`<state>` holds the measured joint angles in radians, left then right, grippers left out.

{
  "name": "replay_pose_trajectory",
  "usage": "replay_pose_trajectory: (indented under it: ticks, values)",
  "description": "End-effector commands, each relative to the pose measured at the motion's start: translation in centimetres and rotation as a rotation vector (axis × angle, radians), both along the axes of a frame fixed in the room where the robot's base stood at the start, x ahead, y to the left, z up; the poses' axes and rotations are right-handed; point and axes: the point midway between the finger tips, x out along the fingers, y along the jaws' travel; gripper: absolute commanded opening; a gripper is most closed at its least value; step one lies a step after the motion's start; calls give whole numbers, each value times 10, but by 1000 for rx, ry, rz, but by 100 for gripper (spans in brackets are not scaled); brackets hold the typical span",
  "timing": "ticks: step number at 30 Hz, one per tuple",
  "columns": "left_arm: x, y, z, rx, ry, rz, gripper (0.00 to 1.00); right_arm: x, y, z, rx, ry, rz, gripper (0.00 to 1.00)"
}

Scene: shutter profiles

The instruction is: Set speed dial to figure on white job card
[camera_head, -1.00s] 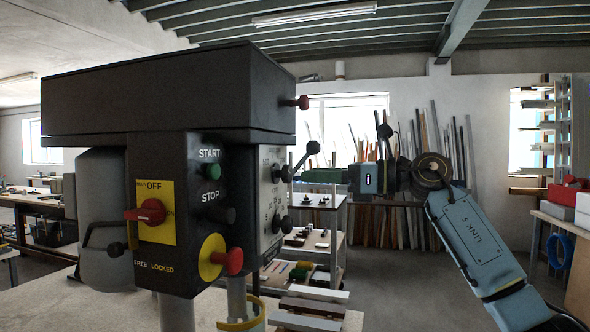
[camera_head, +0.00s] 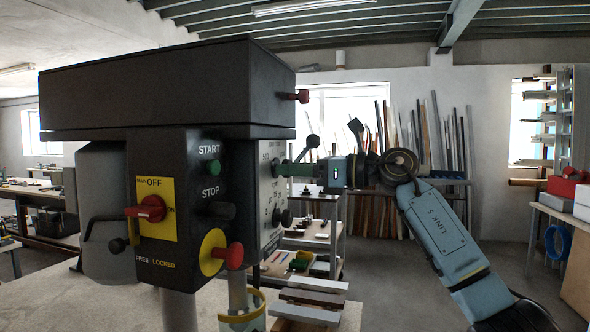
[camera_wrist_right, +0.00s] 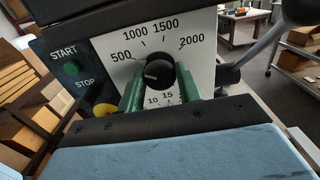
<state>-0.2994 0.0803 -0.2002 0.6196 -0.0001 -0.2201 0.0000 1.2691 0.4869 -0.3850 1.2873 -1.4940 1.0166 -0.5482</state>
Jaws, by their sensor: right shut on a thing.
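The black speed dial (camera_wrist_right: 159,73) sits on the white panel (camera_wrist_right: 110,45) of the dark drilling machine (camera_head: 165,90). Its scale reads 500, 1000, 1500 and 2000. A pale mark on the dial points left, toward the 500 side. My right gripper (camera_wrist_right: 159,84) has its green fingers on either side of the dial, shut on it. In the head view the right gripper (camera_head: 281,169) reaches the machine's right side panel from the right, and its fingers hide most of the dial. I cannot make out a white job card. My left gripper is not in view.
A second scale lies below the dial, partly hidden by my gripper. A lever with a black ball (camera_head: 313,141) stands close above my gripper. The front has a red switch (camera_head: 150,208), START (camera_head: 210,167) and STOP buttons, and a red knob (camera_head: 234,256).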

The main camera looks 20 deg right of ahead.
Motion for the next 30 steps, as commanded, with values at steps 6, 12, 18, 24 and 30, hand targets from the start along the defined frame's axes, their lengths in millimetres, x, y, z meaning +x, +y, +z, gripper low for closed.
replay_pose_trajectory:
  ticks: [6,12,18,24,30]
  values:
    - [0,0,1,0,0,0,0,0,0,0,5,9,0,12]
    - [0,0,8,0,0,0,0,0,-1,1,40,63,-2,12]
    - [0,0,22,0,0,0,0,0,-1,2,116,177,-2,12]
    - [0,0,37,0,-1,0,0,0,0,2,207,312,-1,12]
    - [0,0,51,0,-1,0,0,0,0,2,289,433,-1,12]
